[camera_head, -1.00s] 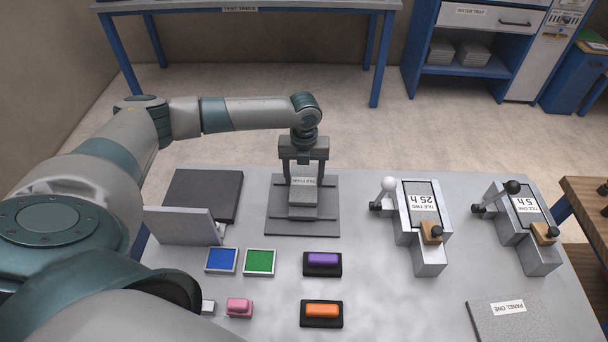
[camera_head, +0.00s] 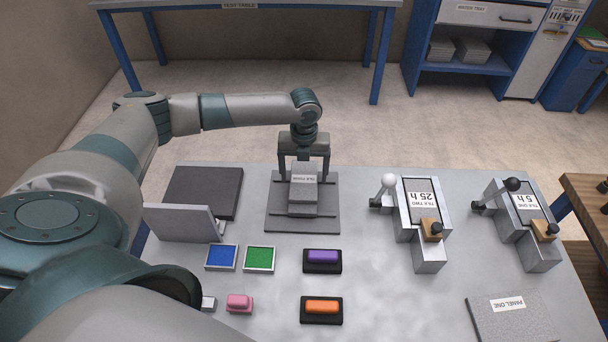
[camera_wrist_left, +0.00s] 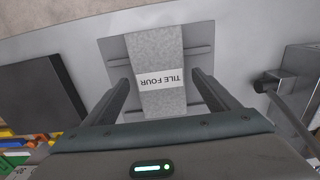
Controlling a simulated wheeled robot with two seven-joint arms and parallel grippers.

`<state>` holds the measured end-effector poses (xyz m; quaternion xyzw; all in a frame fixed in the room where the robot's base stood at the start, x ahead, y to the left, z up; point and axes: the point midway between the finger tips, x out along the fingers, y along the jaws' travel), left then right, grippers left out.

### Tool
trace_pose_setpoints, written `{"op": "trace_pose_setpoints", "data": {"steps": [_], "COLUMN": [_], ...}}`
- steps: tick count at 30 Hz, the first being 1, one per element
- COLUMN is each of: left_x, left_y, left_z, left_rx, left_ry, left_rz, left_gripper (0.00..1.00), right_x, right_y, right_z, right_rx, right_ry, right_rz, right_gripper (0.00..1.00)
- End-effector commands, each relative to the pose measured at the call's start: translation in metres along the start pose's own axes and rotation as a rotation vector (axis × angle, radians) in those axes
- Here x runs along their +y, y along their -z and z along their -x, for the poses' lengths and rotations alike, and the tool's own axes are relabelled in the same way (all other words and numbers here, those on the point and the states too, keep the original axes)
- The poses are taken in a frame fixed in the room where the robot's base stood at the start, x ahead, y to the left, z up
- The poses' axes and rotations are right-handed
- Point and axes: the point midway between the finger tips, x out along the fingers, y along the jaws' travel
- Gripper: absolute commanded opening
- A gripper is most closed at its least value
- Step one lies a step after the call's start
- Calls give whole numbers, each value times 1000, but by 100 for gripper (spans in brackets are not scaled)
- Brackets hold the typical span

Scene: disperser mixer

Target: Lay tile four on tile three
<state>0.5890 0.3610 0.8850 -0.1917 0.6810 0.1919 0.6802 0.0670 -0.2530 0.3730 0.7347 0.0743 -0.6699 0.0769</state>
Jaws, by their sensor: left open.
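Tile four (camera_head: 304,190), a light grey block with a white label, lies on a darker grey stepped plate (camera_head: 320,224) at the middle of the table. It also shows in the left wrist view (camera_wrist_left: 163,103), its label reading TILE FOUR. My left gripper (camera_head: 304,178) is open, its fingers on either side of the tile's far part, with gaps visible in the left wrist view (camera_wrist_left: 163,88). Tile three is not readable; any tile under tile four is hidden. My right gripper is not in view.
Tile two (camera_head: 420,196) and tile one (camera_head: 525,207) sit in metal clamp fixtures at the right. A dark slab (camera_head: 203,190) and a tilted grey panel (camera_head: 183,223) are at the left. Blue, green, purple, orange and pink items stand in front. Panel one (camera_head: 508,318) lies front right.

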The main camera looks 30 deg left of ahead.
Motion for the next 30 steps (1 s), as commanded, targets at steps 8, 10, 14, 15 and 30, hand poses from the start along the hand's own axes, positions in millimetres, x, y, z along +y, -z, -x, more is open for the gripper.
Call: {"op": "trace_pose_setpoints", "data": {"steps": [8,10,14,15,30], "left_x": [-1,0,-1,-1,0], "left_y": [-1,-1,-1,-1,0], "left_z": [32,44,68,76,117], "left_rx": [-3,-4,-3,-4,-1], "left_ry": [3,2,3,4,0], "left_rz": [0,-1,-2,-1,0], "left_gripper": [81,81,81,81,81], "right_x": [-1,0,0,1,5], "right_y": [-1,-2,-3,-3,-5], "right_z": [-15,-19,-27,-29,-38], "right_rx": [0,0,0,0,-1], "right_ry": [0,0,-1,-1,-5], "right_rz": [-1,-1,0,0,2], "right_gripper": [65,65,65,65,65]}}
